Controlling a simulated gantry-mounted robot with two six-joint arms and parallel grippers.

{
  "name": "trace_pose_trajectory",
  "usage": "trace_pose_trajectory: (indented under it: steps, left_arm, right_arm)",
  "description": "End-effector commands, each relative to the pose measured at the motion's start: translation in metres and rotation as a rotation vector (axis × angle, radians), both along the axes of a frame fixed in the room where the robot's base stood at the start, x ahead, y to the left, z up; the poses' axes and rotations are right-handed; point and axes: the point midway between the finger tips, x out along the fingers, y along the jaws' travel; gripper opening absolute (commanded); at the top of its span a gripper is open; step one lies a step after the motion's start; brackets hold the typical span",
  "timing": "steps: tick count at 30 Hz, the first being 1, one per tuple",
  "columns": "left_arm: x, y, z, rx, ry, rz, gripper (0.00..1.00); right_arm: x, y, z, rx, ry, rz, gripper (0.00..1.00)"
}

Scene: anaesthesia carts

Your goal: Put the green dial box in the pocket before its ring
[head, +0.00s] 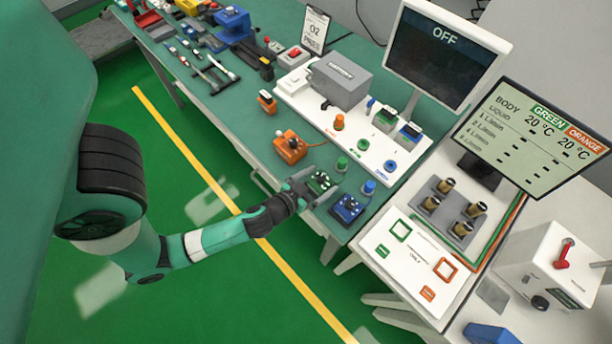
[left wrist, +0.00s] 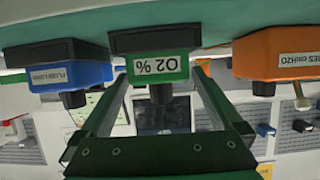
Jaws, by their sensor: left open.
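The green dial box (head: 322,182) stands near the front edge of the green table, between a blue box and an orange box. My left gripper (head: 309,184) is open beside the green dial box. In the left wrist view its two fingers (left wrist: 158,98) point towards the box, one near each side; contact cannot be told. I cannot make out which feature is the pocket or ring.
The blue dial box (head: 348,207) and orange dial box (head: 290,147) stand close on either side. Loose green (head: 342,163) and blue (head: 369,187) knobs stand behind. A white panel (head: 416,268) with green and orange square outlines lies to the right.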

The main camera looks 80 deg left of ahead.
Motion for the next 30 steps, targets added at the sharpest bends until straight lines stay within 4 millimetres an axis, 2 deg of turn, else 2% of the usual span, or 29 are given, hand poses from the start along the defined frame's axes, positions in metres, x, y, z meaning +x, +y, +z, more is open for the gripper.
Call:
trace_pose_trajectory:
  steps: [3, 6, 12, 27, 30]
  left_arm:
    - [-0.026, -0.020, 0.009, 0.001, 0.004, -0.011, 1.00]
    - [-0.043, -0.032, 0.019, 0.002, 0.000, -0.011, 1.00]
    - [-0.058, -0.042, 0.027, 0.000, 0.003, -0.006, 1.00]
    - [-0.063, -0.043, 0.032, 0.000, -0.002, 0.000, 1.00]
    - [-0.055, -0.045, 0.035, -0.006, -0.015, -0.003, 1.00]
  right_arm:
    - [0.000, 0.000, -0.009, 0.000, 0.000, 0.000, 0.70]
    - [0.000, 0.000, -0.014, 0.000, 0.001, 0.000, 0.70]
    - [0.000, 0.000, -0.017, 0.000, 0.001, 0.000, 0.70]
    - [0.000, 0.000, -0.017, 0.000, 0.000, 0.000, 0.70]
    - [0.000, 0.000, -0.017, 0.000, 0.000, 0.000, 0.70]
